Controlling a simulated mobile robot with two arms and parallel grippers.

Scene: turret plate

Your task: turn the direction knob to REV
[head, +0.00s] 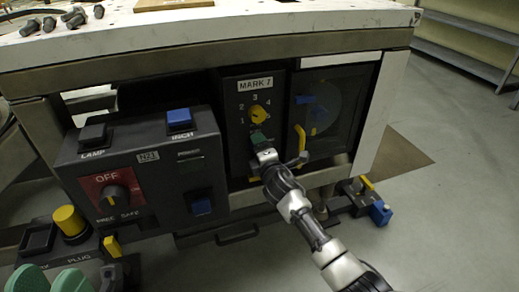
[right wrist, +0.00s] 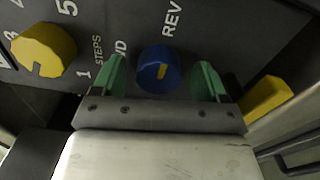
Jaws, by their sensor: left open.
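My right gripper (right wrist: 160,76) is open, with one green finger on each side of the knob and visible gaps between. In the head view the right gripper (head: 260,141) is at the panel's lower part and hides the knob. My left gripper (head: 48,276) is open, its green fingers at the bottom left, away from the panel.
A yellow STEPS knob (right wrist: 43,50) is left of the blue one; it also shows in the head view (head: 258,114). A yellow handle (head: 300,137) is close to the right. A control box with an OFF switch (head: 117,194) projects at the left.

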